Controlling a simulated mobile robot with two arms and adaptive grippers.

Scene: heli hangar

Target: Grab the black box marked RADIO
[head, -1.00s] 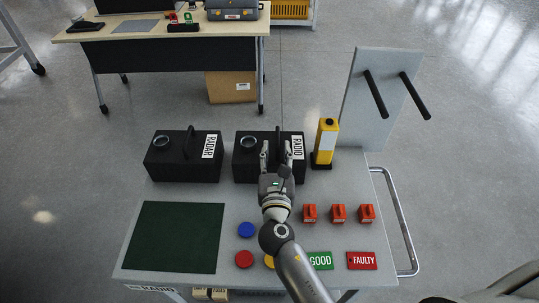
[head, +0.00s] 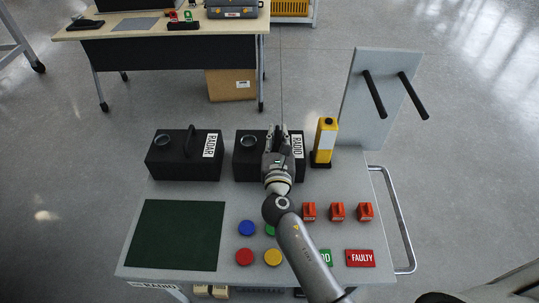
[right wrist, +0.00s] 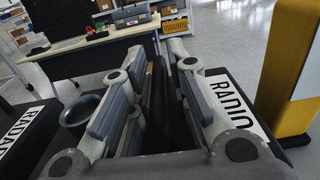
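The black box marked RADIO (head: 247,165) stands on the grey cart, with a round dial on its top left and a white label at its right. Its label also shows in the right wrist view (right wrist: 236,104). My right gripper (head: 281,135) is over the top of this box, around its dark handle, which it largely hides in the head view. In the right wrist view the two fingers (right wrist: 160,62) stand apart with dark handle between them; contact is not clear. My left gripper is not in view.
A similar black box marked RADAR (head: 178,165) stands to the left. A yellow device (head: 325,140) stands close on the right. A grey panel with two black pegs (head: 375,95) rises behind. A dark green mat (head: 175,236), coloured discs and red blocks (head: 337,212) lie in front.

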